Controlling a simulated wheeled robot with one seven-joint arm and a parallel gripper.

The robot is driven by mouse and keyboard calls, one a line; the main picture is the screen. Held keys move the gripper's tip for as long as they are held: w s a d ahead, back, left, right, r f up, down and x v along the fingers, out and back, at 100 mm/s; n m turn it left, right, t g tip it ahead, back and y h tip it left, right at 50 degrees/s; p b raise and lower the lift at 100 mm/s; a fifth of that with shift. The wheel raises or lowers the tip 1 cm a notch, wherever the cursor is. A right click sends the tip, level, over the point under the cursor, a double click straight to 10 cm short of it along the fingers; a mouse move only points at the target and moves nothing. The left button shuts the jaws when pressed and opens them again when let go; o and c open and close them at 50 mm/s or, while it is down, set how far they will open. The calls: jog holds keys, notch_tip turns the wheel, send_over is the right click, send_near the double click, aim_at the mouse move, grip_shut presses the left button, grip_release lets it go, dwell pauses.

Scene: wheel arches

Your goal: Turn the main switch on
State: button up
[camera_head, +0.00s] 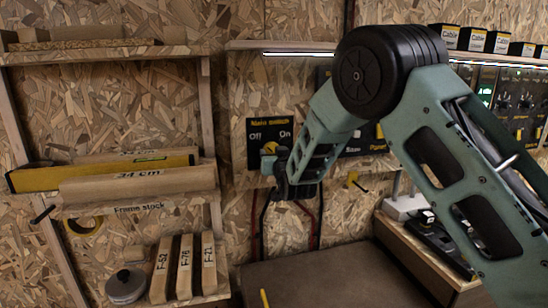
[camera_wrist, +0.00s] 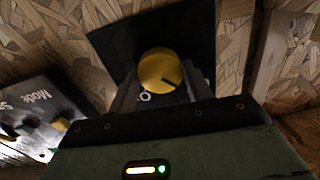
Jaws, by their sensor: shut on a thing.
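The main switch panel (camera_head: 257,128) is a black plate on the chipboard wall, with "Off" at its left and "On" at its right. Its yellow knob (camera_head: 269,148) shows just at the tip of my gripper (camera_head: 277,166). In the wrist view the round yellow knob (camera_wrist: 160,71) sits between the two fingers of my gripper (camera_wrist: 160,92), which are shut on it. A dark mark on the knob points toward the right in that view. My arm comes in from the right and hides part of the wall behind it.
A panel marked "Mode" (camera_wrist: 40,112) is at the left of the wrist view. A bench (camera_head: 430,250) with tools is at the right.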

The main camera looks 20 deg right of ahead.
jog(key=m+b, duration=1.7)
jog(key=b, duration=0.4)
jog(key=shift+f, duration=0.1)
jog(key=shift+m+b, duration=0.3)
jog(key=shift+b, duration=0.05)
jog(key=o, duration=1)
jog(key=shift+c, duration=0.2)
jog(key=s, duration=1.7)
jog(key=shift+s+b, duration=0.2)
jog(key=shift+b, duration=0.1)
